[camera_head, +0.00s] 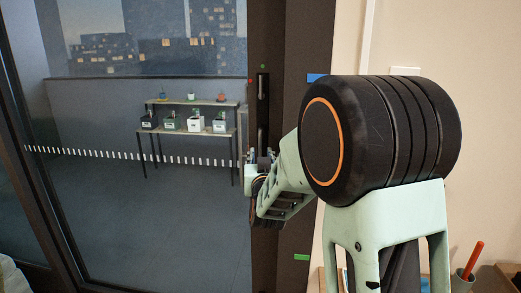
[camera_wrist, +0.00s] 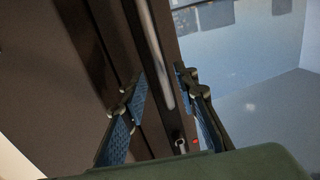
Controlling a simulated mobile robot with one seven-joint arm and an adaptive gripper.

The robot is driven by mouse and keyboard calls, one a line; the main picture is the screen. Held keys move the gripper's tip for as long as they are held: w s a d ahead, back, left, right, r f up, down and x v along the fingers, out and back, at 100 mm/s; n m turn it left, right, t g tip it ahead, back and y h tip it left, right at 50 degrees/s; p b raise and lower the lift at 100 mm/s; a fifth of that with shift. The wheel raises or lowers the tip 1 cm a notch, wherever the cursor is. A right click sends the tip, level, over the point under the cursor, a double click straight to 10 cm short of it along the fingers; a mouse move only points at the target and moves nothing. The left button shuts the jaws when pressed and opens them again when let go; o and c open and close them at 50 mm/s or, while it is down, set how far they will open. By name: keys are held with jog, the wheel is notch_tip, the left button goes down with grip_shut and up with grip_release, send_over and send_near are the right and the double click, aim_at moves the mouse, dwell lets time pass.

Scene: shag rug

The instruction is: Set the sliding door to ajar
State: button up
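The sliding door is a large glass panel (camera_head: 110,215) with a dark frame. Its right upright (camera_head: 266,50) stands close against the dark jamb (camera_head: 305,45), with no clear gap visible between them. A vertical metal bar handle (camera_head: 262,110) is on that upright; it also shows in the wrist view (camera_wrist: 157,55). My gripper (camera_head: 259,160) is at the lower part of the handle in the head view. In the wrist view my gripper (camera_wrist: 162,78) has its two blue-padded fingers apart, with the bar passing between them in the picture. I cannot tell whether either finger touches it.
Behind the glass, a shelf (camera_head: 190,101) holds several pots and boxes. A beige wall (camera_head: 345,40) is right of the jamb. A cup with an orange stick (camera_head: 464,280) stands at the lower right. Small blue (camera_head: 317,78) and green (camera_head: 301,257) markers are on the jamb.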

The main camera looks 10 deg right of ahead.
aim_at(260, 151)
jog(key=shift+w+d, duration=0.2)
jog(key=shift+w, duration=1.8)
jog(key=shift+c, duration=0.3)
grip_shut()
